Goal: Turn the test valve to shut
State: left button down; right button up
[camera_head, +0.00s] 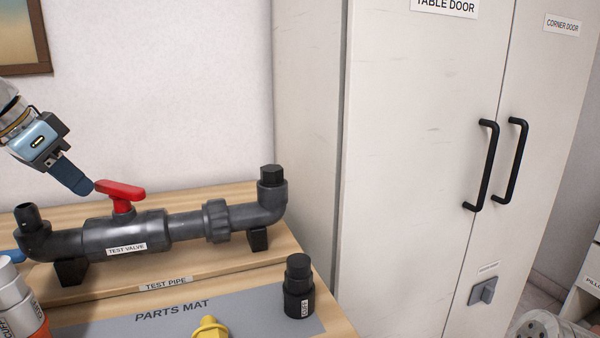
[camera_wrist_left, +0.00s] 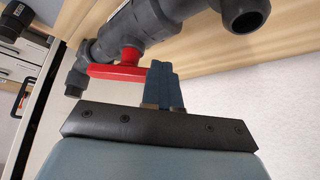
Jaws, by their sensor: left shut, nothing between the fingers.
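The test valve (camera_head: 125,236) is a dark grey body in the test pipe, with a red lever handle (camera_head: 120,190) on top. The lever sits at an angle to the pipe's line, its left end towards my gripper. My left gripper (camera_head: 86,190) is shut and empty, its blue fingertips right at that left end. In the left wrist view, the closed fingers (camera_wrist_left: 162,82) stand beside the end of the red handle (camera_wrist_left: 115,71); I cannot tell whether they touch. The grey pipe (camera_wrist_left: 150,25) runs behind them. My right gripper is not in view.
The pipe rests on black supports on a wooden board labelled TEST PIPE (camera_head: 166,284). In front lies a grey parts mat (camera_head: 125,325) with a black fitting (camera_head: 298,288) and a yellow part (camera_head: 210,328). A tall white cabinet (camera_head: 420,150) stands to the right.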

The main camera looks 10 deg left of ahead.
pick_arm(q)
jog(key=shift+w+a+f+m+h, duration=0.1)
jog(key=shift+w+m+h, duration=0.2)
jog(key=shift+m, duration=0.1)
jog(key=shift+s, duration=0.2)
jog(key=shift+s, duration=0.25)
